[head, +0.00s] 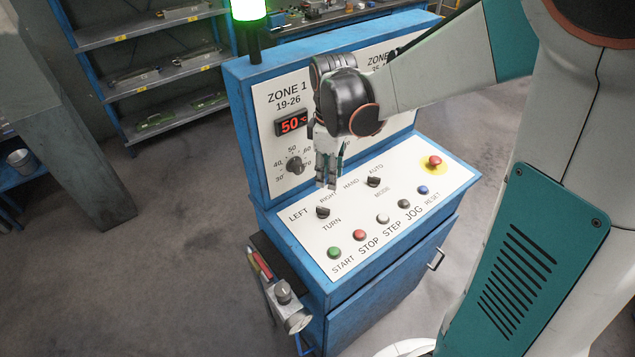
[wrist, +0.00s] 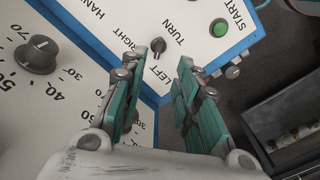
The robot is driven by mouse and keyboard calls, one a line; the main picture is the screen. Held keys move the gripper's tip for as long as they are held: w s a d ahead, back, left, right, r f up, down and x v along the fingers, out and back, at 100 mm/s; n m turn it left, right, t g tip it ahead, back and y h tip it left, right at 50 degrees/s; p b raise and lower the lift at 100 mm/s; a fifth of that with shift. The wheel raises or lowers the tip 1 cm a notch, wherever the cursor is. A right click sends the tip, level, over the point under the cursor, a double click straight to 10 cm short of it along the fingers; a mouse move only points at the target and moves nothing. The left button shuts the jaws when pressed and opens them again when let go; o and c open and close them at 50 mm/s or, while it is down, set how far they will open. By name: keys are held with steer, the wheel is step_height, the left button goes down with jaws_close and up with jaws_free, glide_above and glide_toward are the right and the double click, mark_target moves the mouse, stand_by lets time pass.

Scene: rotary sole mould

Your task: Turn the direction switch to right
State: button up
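The direction switch (head: 322,212) is a small black knob on the sloping white panel, above the word TURN and between the labels LEFT and RIGHT. It also shows in the wrist view (wrist: 158,46), beyond my fingertips, where its handle seems to lie toward LEFT; its pointer mark is too small to read. My gripper (head: 328,182) hangs fingers-down above the panel, near the RIGHT label and up from the switch. In the wrist view my gripper (wrist: 172,72) is open, with a clear gap between its two green-padded fingers. It is empty and apart from the switch.
The mode switch (head: 373,182) is to the right. Start (head: 334,252), stop (head: 359,234) and other buttons line the front edge. A red emergency button (head: 434,161) is at the far right. The zone 1 dial (head: 295,165) is on the upright panel behind.

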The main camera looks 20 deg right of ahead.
mark_target(328, 210)
step_height(328, 210, down, 13)
steer(key=b, duration=0.3)
steer(key=shift+c, duration=0.5)
jaws_close()
